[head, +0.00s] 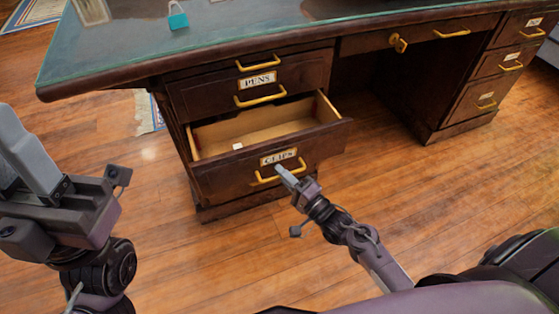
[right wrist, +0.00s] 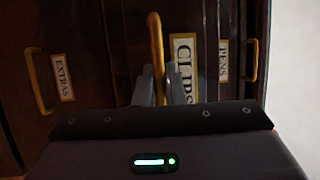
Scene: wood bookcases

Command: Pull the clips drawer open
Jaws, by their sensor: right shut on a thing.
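The clips drawer (head: 225,183) is a dark wood drawer in the desk's left pedestal. It stands pulled out, with its pale inside showing. Its front carries a "CLIPS" label (head: 279,157) and a brass handle (head: 263,180). My right gripper (head: 284,173) is shut on this handle. In the right wrist view, the two fingers (right wrist: 159,88) stand on either side of the brass handle (right wrist: 157,50), beside the label (right wrist: 183,68). My left gripper (head: 30,155) is at the left edge of the head view, away from the desk; its finger gap cannot be made out.
A small white item (head: 237,146) lies in the open drawer. The pens drawer (head: 200,99) above is shut. The right wrist view also shows an "EXTRAS" label (right wrist: 63,77). A teal padlock (head: 178,20) is on the desktop (head: 250,20). The wooden floor (head: 170,260) in front is clear.

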